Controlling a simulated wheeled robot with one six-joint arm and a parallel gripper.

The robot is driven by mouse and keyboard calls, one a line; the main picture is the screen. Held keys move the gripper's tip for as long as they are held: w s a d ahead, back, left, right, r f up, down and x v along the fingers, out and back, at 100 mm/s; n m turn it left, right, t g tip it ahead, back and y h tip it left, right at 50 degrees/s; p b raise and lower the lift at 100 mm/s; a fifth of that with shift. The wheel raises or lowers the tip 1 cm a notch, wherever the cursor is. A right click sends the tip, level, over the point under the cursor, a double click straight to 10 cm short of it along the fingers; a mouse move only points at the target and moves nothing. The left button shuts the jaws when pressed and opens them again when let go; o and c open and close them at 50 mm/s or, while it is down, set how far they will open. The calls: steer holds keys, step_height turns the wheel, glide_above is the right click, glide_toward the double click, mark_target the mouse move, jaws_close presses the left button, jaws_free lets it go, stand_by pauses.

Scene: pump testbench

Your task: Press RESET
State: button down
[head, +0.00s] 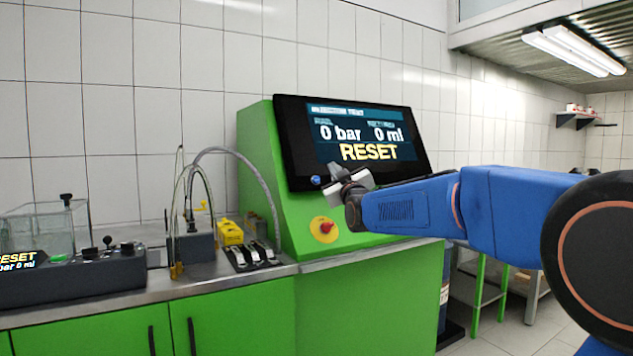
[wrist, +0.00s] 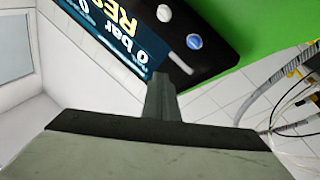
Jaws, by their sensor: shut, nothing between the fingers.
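The screen panel (head: 350,140) on the green console reads "0 bar", "0 ml" and a large yellow "RESET". It also shows upside down in the wrist view (wrist: 112,38). On its black frame are a blue button (wrist: 194,41) and a white button (wrist: 164,13). The blue button also shows in the head view (head: 315,180), at the frame's lower left. No lettering on either button is readable. My gripper (head: 334,170) is shut and empty in front of the panel's lower edge, just right of the blue button. Its fingertips (wrist: 160,76) appear apart from both buttons.
A red emergency knob on a yellow base (head: 325,229) sits on the green console below my gripper. To the left, a steel counter carries hoses, yellow parts (head: 230,232) and a dark control box (head: 85,275) with a small display also reading "RESET".

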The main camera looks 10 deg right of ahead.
steer(key=shift+w+a+f, duration=0.35)
steer(key=shift+w+f, duration=0.2)
steer(key=shift+w, duration=0.55)
steer(key=shift+w+a+f, duration=0.35)
steer(key=shift+w+f, duration=0.25)
steer(key=shift+w, duration=0.5)
steer(key=shift+w+a+f, duration=0.35)
steer(key=shift+w+f, duration=0.2)
steer(key=shift+w, duration=0.55)
steer(key=shift+w, duration=0.1)
steer(key=shift+w+a+f, duration=0.1)
steer(key=shift+w+f, duration=0.1)
steer(key=shift+w, duration=0.05)
steer(key=shift+w+a+f, duration=0.15)
steer(key=shift+w, duration=0.3)
stand_by(0.5)
steer(key=shift+s, duration=0.15)
steer(key=shift+s+d+r, duration=0.25)
steer(key=shift+s+r, duration=0.1)
steer(key=shift+s, duration=0.3)
steer(key=shift+s, duration=0.1)
steer(key=shift+s+d+r, duration=0.25)
steer(key=shift+s+r, duration=0.1)
steer(key=shift+s, duration=0.35)
steer(key=shift+s+d+r, duration=0.2)
steer(key=shift+s+r, duration=0.15)
steer(key=shift+s, duration=0.3)
steer(key=shift+s+d+r, duration=0.25)
steer(key=shift+s+r, duration=0.1)
steer(key=shift+s, duration=0.35)
